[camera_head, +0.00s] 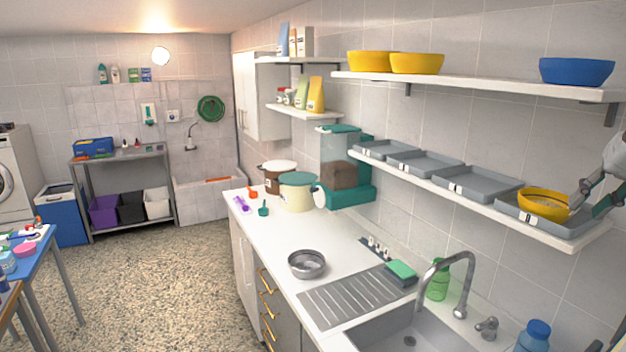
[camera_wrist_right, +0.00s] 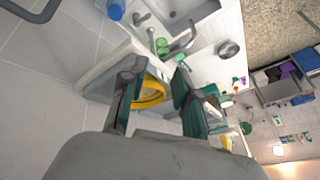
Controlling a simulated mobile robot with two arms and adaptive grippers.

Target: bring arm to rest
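My right gripper (camera_head: 587,210) comes in from the right edge in the head view, beside a yellow bowl (camera_head: 533,208). The yellow bowl (camera_wrist_right: 152,97) shows beyond that gap, partly hidden by the fingers. My left gripper is in neither view.
More grey trays (camera_head: 473,184) line the lower shelf (camera_head: 420,183). The upper shelf (camera_head: 480,85) above holds two yellow bowls (camera_head: 417,63) and a blue bowl (camera_head: 576,71). Below are a sink (camera_head: 405,338), a tap (camera_head: 463,290) and a metal bowl (camera_head: 306,265). Open floor lies left of the counter.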

